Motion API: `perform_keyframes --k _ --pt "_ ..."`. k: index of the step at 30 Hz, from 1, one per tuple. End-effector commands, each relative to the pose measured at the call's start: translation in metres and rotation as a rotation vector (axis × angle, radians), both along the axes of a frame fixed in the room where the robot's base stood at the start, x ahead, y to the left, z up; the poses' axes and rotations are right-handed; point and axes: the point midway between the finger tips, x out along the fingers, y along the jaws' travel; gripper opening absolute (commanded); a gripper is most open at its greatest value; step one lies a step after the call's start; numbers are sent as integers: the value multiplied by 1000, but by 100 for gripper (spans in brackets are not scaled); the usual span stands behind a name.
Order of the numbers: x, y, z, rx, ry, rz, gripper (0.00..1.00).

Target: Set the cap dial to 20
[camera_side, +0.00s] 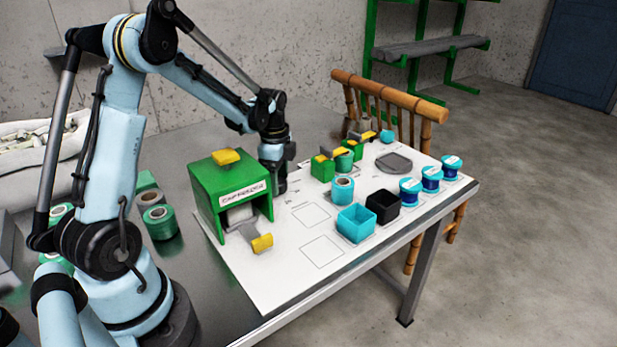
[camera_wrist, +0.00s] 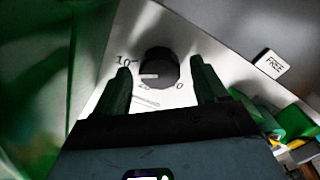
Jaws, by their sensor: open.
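The cap dial is a round black knob (camera_wrist: 160,66) with a white pointer mark, on a light panel in the wrist view. The printed numbers 10, 20 and 0 show around it, with 10 at left and 20 below. The pointer faces left and slightly down, appearing to lie between 10 and 20. My gripper (camera_wrist: 160,70) is open, one dark finger on each side of the dial; I cannot tell whether they touch it. In the side view my gripper (camera_side: 279,185) is low behind the green cap feeder box (camera_side: 212,207), and the dial is hidden there.
A FREE label (camera_wrist: 272,64) lies right of the dial. Cyan bin (camera_side: 356,223), black bin (camera_side: 383,207) and several blue spools (camera_side: 431,180) stand right on the white mat (camera_side: 290,285).

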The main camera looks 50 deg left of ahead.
Motion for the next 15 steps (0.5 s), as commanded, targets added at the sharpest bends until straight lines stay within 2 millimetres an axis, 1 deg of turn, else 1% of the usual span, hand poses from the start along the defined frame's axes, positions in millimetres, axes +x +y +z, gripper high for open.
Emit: perform_keyframes --k 6,7,15 --pt "0 0 0 0 0 0 72" --pt "0 0 0 0 0 0 71" --pt "0 0 0 0 0 0 29"
